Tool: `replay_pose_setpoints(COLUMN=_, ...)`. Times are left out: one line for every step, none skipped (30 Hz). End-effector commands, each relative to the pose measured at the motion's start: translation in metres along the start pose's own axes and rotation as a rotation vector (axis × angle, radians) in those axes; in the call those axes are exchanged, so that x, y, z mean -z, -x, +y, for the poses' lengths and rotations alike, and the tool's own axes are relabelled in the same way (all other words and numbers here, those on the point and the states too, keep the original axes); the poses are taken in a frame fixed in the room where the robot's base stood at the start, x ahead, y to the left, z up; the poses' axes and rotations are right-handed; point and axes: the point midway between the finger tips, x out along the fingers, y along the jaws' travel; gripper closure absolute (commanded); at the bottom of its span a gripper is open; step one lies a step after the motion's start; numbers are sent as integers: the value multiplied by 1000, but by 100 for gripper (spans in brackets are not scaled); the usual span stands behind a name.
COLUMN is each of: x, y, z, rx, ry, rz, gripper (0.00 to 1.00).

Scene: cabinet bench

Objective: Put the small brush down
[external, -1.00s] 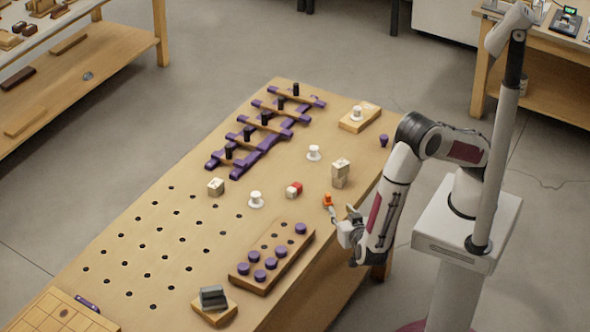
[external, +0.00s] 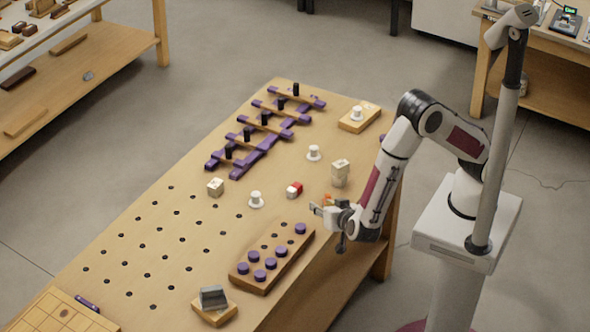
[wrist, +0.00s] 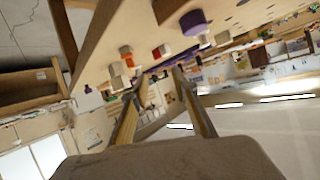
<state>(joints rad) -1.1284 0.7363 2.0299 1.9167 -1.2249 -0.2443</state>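I cannot make out a brush for certain in either view. A small orange thing (external: 327,197) is at the right edge of the bench, partly hidden behind my gripper (external: 325,217). What looks like the same orange thing (wrist: 126,53) shows in the wrist view, beyond the fingers. My gripper is beside the bench's right edge, turned sideways. In the wrist view my gripper (wrist: 158,88) has its two fingers apart, with no object visible between them.
A wooden block with purple pegs (external: 270,260) lies just left of my gripper. Pale stacked blocks (external: 340,173), a red-and-white piece (external: 294,189) and a white peg (external: 256,199) stand nearby. A grey object (external: 212,297) sits on a small board. The bench's hole grid (external: 165,240) is clear.

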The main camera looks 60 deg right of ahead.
Motion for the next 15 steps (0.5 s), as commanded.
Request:
replay_pose_setpoints(x=9, y=-5, z=-10, rx=29, ry=-25, rz=-32, gripper=72)
replay_pose_setpoints(x=14, y=-7, z=-17, rx=50, ry=-37, rz=-53, gripper=72)
replay_pose_setpoints(x=20, y=-9, z=-26, rx=78, ry=-52, rz=-79, gripper=72)
replay_pose_setpoints(x=24, y=-11, z=-32, rx=99, ry=-61, rz=-99, gripper=72)
replay_pose_setpoints(x=29, y=-13, z=-38, rx=122, ry=-71, rz=-118, gripper=72)
replay_pose_setpoints(x=35, y=-14, z=-46, rx=150, ry=-84, rz=-142, gripper=72)
replay_pose_setpoints(x=40, y=-16, z=-52, rx=171, ry=-93, rz=-160, gripper=72)
replay_pose_setpoints(x=45, y=-16, z=-58, rx=192, ry=-102, rz=-178, gripper=72)
replay_pose_setpoints(x=52, y=-17, z=-64, rx=221, ry=-112, rz=-200, gripper=72)
replay_pose_setpoints(x=58, y=-18, z=-69, rx=242, ry=-119, rz=-216, gripper=72)
replay_pose_setpoints(x=64, y=-18, z=-74, rx=265, ry=-125, rz=-231, gripper=72)
replay_pose_setpoints(x=72, y=-18, z=-80, rx=293, ry=-133, rz=-251, gripper=72)
replay_pose_setpoints(x=77, y=-18, z=-84, rx=314, ry=-137, rz=-265, gripper=72)
replay_pose_setpoints(x=84, y=-18, z=-87, rx=335, ry=-142, rz=-279, gripper=72)
replay_pose_setpoints(x=91, y=-17, z=-91, rx=363, ry=-146, rz=-297, gripper=72)
